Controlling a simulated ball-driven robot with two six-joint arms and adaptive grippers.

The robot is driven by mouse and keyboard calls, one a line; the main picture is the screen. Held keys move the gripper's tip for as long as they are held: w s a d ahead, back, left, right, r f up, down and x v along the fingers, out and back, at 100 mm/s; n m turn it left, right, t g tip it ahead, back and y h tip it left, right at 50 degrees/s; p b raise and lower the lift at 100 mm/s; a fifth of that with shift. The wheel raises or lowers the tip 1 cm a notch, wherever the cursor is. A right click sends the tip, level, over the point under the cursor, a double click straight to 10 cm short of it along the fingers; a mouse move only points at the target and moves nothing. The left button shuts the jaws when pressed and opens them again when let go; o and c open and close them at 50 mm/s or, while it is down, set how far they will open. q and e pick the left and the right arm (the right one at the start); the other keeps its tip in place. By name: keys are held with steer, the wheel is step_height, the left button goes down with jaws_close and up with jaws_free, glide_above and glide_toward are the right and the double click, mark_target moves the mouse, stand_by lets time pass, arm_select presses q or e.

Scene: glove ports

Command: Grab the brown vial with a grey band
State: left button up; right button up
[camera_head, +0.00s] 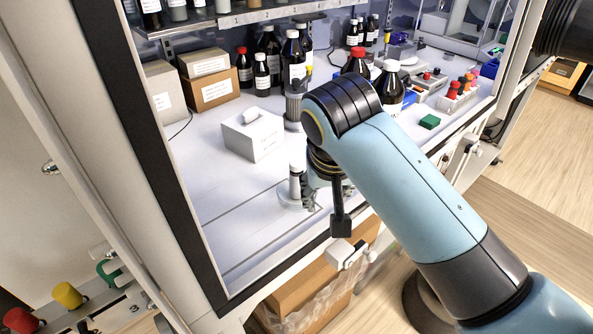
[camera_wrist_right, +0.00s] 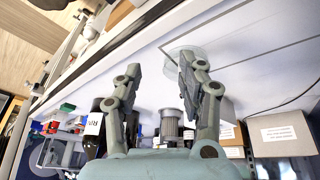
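I cannot make out a brown vial with a grey band for certain in either view. Several brown bottles (camera_head: 268,50) with white labels stand at the back of the cabinet, too small to show a grey band. My right gripper (camera_wrist_right: 158,75) is open, with its two fingers spread apart and nothing held between them. A round, pale, clear-looking base (camera_wrist_right: 185,62) lies beyond the fingertips in the wrist view. My left gripper is not in view.
A white tissue box (camera_head: 252,136) stands mid-worktop. Cardboard boxes (camera_head: 208,90) are at the back left. A grey ribbed cylinder (camera_head: 293,108) stands beyond my arm. A rack of small capped containers (camera_head: 458,92) and a green block (camera_head: 430,121) are at right. The front left worktop is clear.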

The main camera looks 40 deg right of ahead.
mark_target(296, 183)
steer(key=w+r+m, duration=0.1)
steer(key=w, duration=0.1)
steer(key=w+r+m, duration=0.1)
steer(key=w, duration=0.2)
steer(key=w+a+m, duration=0.1)
steer(key=w, duration=0.2)
steer(key=shift+w+r+m+h, duration=0.15)
steer(key=shift+r+m+h, duration=0.15)
steer(key=shift+r+h, duration=0.1)
steer(key=x, duration=0.4)
steer(key=shift+f, duration=0.3)
steer(key=p+x, duration=0.1)
steer(key=x, duration=0.4)
steer(key=shift+a+p, duration=0.15)
steer(key=shift+p, duration=0.2)
steer(key=shift+f, duration=0.5)
steer(key=c, duration=0.8)
